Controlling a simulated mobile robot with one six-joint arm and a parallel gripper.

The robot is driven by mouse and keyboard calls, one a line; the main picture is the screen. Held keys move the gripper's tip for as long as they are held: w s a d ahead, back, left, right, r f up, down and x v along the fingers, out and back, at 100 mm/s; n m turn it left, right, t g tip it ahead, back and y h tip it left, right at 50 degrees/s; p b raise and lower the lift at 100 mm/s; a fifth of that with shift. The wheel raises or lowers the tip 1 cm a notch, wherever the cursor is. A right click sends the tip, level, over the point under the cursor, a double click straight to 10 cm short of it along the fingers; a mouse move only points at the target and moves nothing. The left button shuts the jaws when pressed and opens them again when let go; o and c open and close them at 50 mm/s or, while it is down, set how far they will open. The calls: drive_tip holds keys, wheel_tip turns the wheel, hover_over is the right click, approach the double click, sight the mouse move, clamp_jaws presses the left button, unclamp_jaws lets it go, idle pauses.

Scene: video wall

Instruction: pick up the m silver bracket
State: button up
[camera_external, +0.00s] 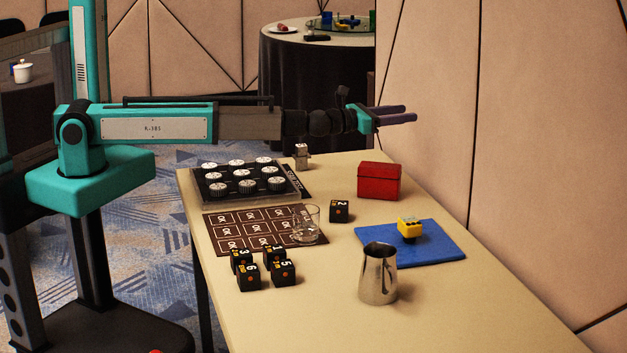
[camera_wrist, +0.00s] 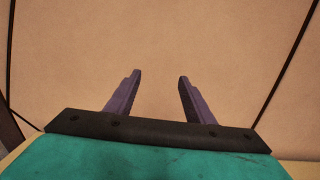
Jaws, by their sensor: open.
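A small silver-grey object (camera_external: 302,157), which looks like the silver bracket, stands upright on the far edge of the table, behind the black tray's right corner. It is small in the picture, and any letter on it cannot be read. My gripper (camera_external: 409,113) is above the table to the right of it, over the red box and pointing toward the right wall. In the wrist view my gripper (camera_wrist: 160,76) has its two purple fingers apart with nothing between them. Only the wall shows behind them there, and the bracket is out of that view.
The table (camera_external: 480,310) holds a black tray (camera_external: 295,190) of round knobs, a brown card mat (camera_external: 222,250), a glass (camera_external: 306,224), several black numbered cubes, a red box (camera_external: 379,182), a yellow block (camera_external: 409,227) on a blue mat (camera_external: 440,250), and a metal pitcher (camera_external: 378,275). The front right is clear.

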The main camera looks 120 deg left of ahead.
drive_tip(key=s+a+f+n+g+y+b, duration=0.1)
drive_tip(key=s+a+n+g+y, duration=0.2)
drive_tip(key=s+n+g, duration=0.35)
drive_tip(key=s+a+f+n+g+y+b, duration=0.1)
drive_tip(key=s+a+n+g+y, duration=0.25)
drive_tip(key=s+g, duration=0.45)
drive_tip(key=s+d+f+n+g+h, duration=0.3)
drive_tip(key=s+d+n+g, duration=0.1)
drive_tip(key=s+d+g, duration=0.1)
drive_tip(key=s+d+f+n+g+h, duration=0.3)
drive_tip(key=s+d+n+g+h, duration=0.1)
drive_tip(key=s, duration=0.4)
drive_tip(key=shift+s+d+f+g+b, duration=0.3)
drive_tip(key=shift+d+g, duration=0.25)
drive_tip(key=shift+g, duration=0.3)
drive_tip(key=shift+h, duration=0.25)
drive_tip(key=shift+f, duration=0.1)
